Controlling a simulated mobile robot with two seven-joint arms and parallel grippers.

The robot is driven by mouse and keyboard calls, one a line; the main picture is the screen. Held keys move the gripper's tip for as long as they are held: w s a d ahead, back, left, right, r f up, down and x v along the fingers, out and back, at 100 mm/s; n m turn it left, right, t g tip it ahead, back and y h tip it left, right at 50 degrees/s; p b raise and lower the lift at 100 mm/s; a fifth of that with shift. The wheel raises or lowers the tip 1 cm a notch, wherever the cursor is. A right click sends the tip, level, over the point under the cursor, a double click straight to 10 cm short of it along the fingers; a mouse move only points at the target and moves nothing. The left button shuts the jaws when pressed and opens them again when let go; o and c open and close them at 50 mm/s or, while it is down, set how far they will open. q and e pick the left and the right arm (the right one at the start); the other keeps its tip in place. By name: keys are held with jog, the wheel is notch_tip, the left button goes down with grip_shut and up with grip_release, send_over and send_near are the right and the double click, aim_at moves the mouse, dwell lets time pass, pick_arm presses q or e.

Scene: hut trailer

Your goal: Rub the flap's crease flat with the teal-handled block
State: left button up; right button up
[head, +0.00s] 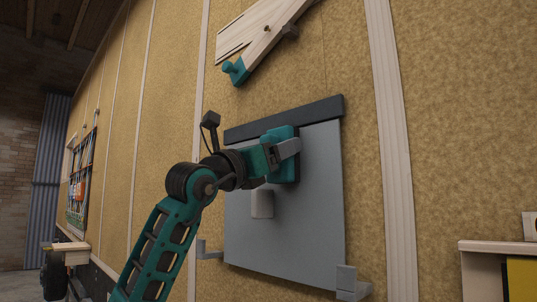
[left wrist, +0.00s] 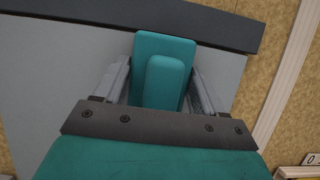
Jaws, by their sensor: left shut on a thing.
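The flap (head: 315,215) is a grey sheet hanging on the yellowish wall, under a dark bar (head: 325,110) along its top edge. The crease itself cannot be made out; the sheet's top meets the bar. My left gripper (head: 284,150) is shut on the handle of the teal block (head: 285,171), near the flap's upper middle, just below the bar. In the left wrist view the block's handle (left wrist: 165,82) sits between the two grey fingers, with the teal plate (left wrist: 165,43) behind it. The plate lies against or very near the sheet; I cannot tell which. My right gripper is out of view.
A small pale rectangle (head: 262,204) sits on the flap. Grey brackets stand at its lower left (head: 207,250) and lower right (head: 347,282). A wooden shelf (head: 490,246) is at right.

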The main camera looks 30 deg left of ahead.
pick_arm(q)
jog(key=shift+s+d, duration=0.3)
jog(key=shift+d, duration=0.6)
jog(key=shift+w+a+r, duration=0.1)
jog(key=shift+w+a, duration=0.1)
jog(key=shift+a, duration=0.25)
jog(key=a, duration=0.1)
jog(key=w+a+p, duration=0.1)
jog(key=a, duration=0.1)
jog(key=shift+s+a+b, duration=0.3)
jog(key=shift+s+b, duration=0.15)
jog(key=shift+s, duration=0.45)
jog(key=shift+s+a+b, duration=0.3)
jog(key=shift+s+b, duration=0.1)
jog(key=shift+s, duration=0.5)
jog(key=shift+s+a+b, duration=0.3)
jog(key=shift+s+b, duration=0.15)
jog(key=shift+s, duration=0.45)
